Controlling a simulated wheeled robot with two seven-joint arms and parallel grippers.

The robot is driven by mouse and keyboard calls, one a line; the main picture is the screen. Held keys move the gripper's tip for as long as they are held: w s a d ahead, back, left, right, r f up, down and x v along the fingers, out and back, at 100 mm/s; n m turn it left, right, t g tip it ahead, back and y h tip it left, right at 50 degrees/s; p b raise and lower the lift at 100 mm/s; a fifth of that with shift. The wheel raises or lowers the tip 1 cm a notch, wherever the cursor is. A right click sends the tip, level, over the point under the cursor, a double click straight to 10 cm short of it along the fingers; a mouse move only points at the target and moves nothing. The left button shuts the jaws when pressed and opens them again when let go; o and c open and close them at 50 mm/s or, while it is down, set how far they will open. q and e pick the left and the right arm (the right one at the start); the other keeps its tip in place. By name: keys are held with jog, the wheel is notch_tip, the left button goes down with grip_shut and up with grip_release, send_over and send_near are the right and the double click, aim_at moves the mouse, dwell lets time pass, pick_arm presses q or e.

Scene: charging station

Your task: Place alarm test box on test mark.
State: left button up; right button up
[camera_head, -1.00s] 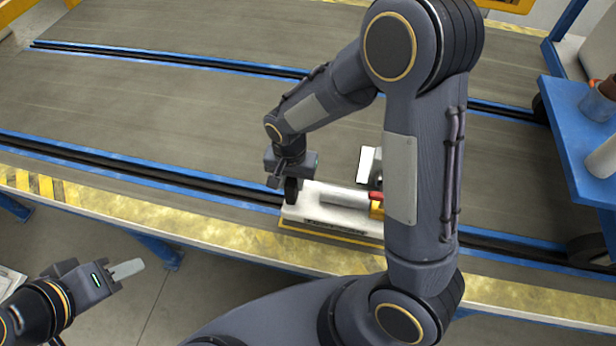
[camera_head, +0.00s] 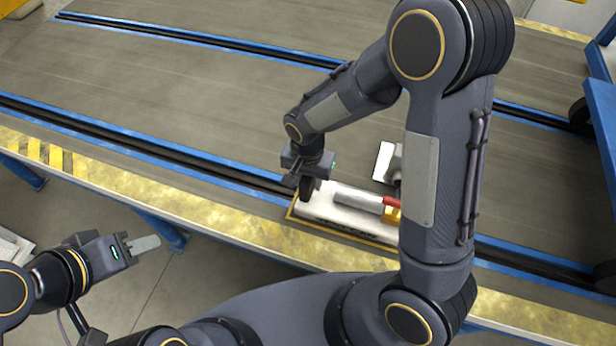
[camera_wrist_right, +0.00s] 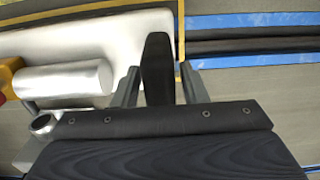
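A long white box with a metal cylinder and red and yellow parts, seemingly the alarm test box (camera_head: 325,207), lies on the grey platform. A yellow outline, seemingly the test mark (camera_head: 340,236), runs along its left and front sides. In the right wrist view the box (camera_wrist_right: 95,47) and cylinder (camera_wrist_right: 65,82) show at left. My right gripper (camera_head: 309,186) is low at the box's left end. Its two fingers (camera_wrist_right: 160,85) stand apart on either side of a black upright piece (camera_wrist_right: 157,62), with narrow gaps. My left gripper (camera_head: 145,244) is away, left of the platform's front edge; its finger gap is hidden.
Blue-edged dark rails (camera_head: 200,172) run across the platform. A small white-topped object (camera_head: 384,162) stands behind the box, partly hidden by my right arm. A blue cart (camera_head: 604,110) stands at right. The platform's left part is clear.

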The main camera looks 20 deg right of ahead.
jog(key=shift+o, duration=0.6)
jog(key=shift+r, duration=0.1)
jog(key=shift+r, duration=0.25)
notch_tip(320, 180, up, 11)
jog(key=p, duration=0.3)
jog(key=shift+f, duration=0.1)
jog(key=s+d+r+n+t+y, duration=0.2)
jog(key=s+d+r, duration=0.2)
jog(key=s, duration=0.4)
jog(key=s+d+r+n+t+y, duration=0.1)
jog(key=s+d+r+n+t, duration=0.2)
jog(key=s+d+r, duration=0.2)
jog(key=s+r, duration=0.1)
jog(key=s, duration=0.2)
jog(key=shift+t+y, duration=0.3)
jog(key=shift+y, duration=0.1)
jog(key=shift+s+d, duration=0.1)
